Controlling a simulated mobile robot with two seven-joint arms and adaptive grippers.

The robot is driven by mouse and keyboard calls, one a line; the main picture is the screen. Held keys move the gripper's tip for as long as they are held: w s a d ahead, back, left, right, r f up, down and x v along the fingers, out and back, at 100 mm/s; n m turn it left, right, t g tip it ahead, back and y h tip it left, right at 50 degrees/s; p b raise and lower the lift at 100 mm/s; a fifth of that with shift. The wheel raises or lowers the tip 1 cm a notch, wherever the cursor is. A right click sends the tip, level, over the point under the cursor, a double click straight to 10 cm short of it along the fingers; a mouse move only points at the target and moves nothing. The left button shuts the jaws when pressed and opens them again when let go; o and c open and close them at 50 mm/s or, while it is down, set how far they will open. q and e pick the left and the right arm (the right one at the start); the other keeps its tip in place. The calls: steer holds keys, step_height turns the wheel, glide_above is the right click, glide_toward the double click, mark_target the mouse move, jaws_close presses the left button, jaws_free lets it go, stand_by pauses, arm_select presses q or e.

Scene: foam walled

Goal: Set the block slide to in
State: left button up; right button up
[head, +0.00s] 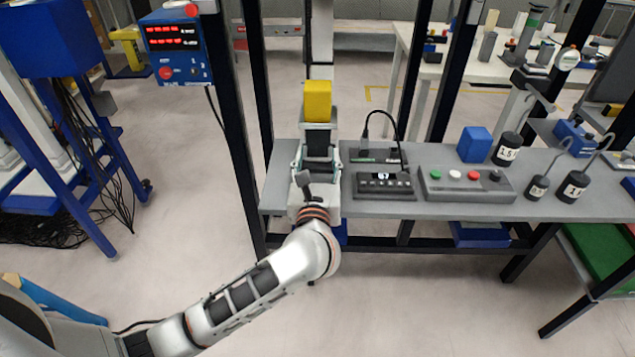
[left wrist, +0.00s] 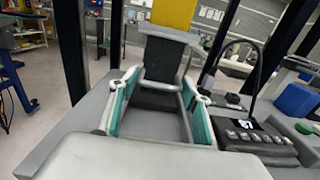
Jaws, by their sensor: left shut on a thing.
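The block slide shows as a yellow block (head: 318,100) above a grey plate and a dark part, at the left end of the grey bench. In the left wrist view the yellow block (left wrist: 173,12) is cut off by the top edge, with the grey plate and dark part below it. My left gripper (head: 317,146) comes from the front at bench height. In the left wrist view, my left gripper (left wrist: 160,77) has its teal-lined fingers on either side of the dark part, shut on it. The slide's track is largely hidden. My right gripper is not in view.
Right of my left gripper are a small keypad box (head: 385,184) with a black cable and a button panel (head: 466,184). A blue block (head: 474,144) and several black hooked weights stand farther right. A dark upright post (head: 240,130) stands close on the left.

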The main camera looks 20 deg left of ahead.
mark_target(319, 147)
arm_select(q)
steer(key=x, duration=0.3)
steer(key=shift+w+f, duration=0.15)
steer(key=shift+f, duration=0.05)
steer(key=shift+w+r+b, duration=0.15)
steer(key=shift+w+b, duration=0.1)
steer(key=shift+b, duration=0.05)
steer(key=shift+r, duration=0.2)
steer(key=o, duration=1.3)
steer(key=shift+c, duration=0.2)
steer(key=shift+o, duration=0.3)
steer(key=shift+w, duration=0.15)
steer(key=shift+w+f, duration=0.1)
steer(key=v, duration=1)
steer(key=shift+s+d, duration=0.1)
steer(key=shift+s, duration=0.25)
steer(key=shift+v, duration=0.75)
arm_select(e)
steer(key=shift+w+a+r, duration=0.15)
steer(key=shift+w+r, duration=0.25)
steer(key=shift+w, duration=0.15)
